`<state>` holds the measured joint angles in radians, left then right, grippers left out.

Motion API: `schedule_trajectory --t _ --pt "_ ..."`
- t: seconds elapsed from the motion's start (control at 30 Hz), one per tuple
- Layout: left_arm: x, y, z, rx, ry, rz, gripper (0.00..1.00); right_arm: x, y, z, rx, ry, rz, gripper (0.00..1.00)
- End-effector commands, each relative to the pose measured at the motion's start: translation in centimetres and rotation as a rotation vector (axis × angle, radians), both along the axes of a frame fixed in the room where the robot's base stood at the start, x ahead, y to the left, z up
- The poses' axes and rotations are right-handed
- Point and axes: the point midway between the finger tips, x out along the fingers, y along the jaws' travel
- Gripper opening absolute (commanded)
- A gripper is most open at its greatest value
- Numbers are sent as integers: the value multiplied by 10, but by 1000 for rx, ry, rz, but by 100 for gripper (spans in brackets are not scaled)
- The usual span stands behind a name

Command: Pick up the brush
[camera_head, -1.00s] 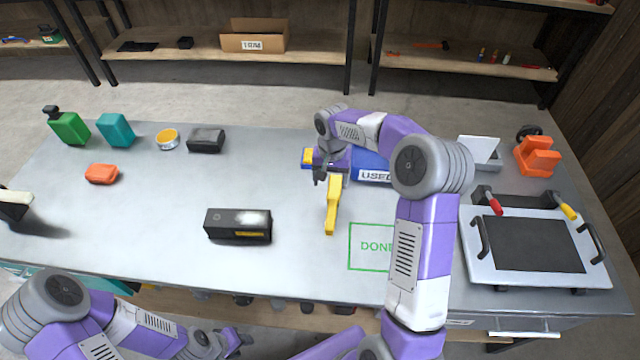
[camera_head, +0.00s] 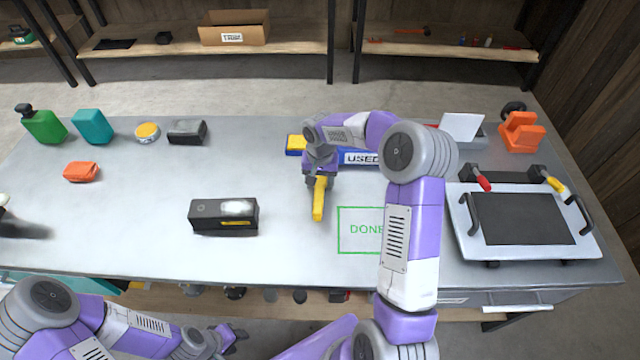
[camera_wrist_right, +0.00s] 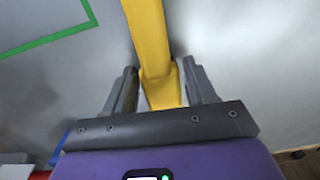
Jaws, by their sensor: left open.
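The brush (camera_head: 319,203), of which a long yellow handle shows, lies on the table left of the green DONE square. My right gripper (camera_head: 319,182) is over its far end. In the right wrist view the yellow handle (camera_wrist_right: 150,40) runs between the two fingers of my right gripper (camera_wrist_right: 161,88). The fingers are apart, with a narrow gap on each side of the handle. The bristles cannot be made out. My left gripper (camera_head: 232,340) is open and empty, low in front of the table's near edge.
A black box (camera_head: 224,216) stands left of the brush. The green DONE square (camera_head: 345,245) is to the right, partly behind my right arm. A blue USED bin (camera_head: 357,158) and a yellow-and-blue block (camera_head: 296,144) are behind. A tray with a dark plate (camera_head: 520,218) is at right.

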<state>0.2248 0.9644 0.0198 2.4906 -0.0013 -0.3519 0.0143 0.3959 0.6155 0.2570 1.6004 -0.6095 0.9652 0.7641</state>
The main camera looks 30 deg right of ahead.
Motion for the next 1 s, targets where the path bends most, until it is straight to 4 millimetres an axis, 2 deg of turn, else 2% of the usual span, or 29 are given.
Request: schedule_trajectory --t 0.03,0.2,0.27,0.47,0.57,0.9,1.0 --pt "0 0 0 0 0 0 43 0 0 0 0 0 0 48" --pt "0 0 0 0 0 0 43 0 0 0 0 0 0 22" --pt "0 0 0 0 0 0 43 0 0 0 0 0 0 15" --pt "0 0 0 0 0 0 43 0 0 1 -1 -1 0 15" --pt "0 0 3 0 0 0 43 0 0 9 -1 -2 0 15" --pt "0 0 25 0 0 0 43 1 0 75 -2 -3 1 15" --pt "0 0 29 0 0 0 43 1 0 89 -2 -2 -1 15"
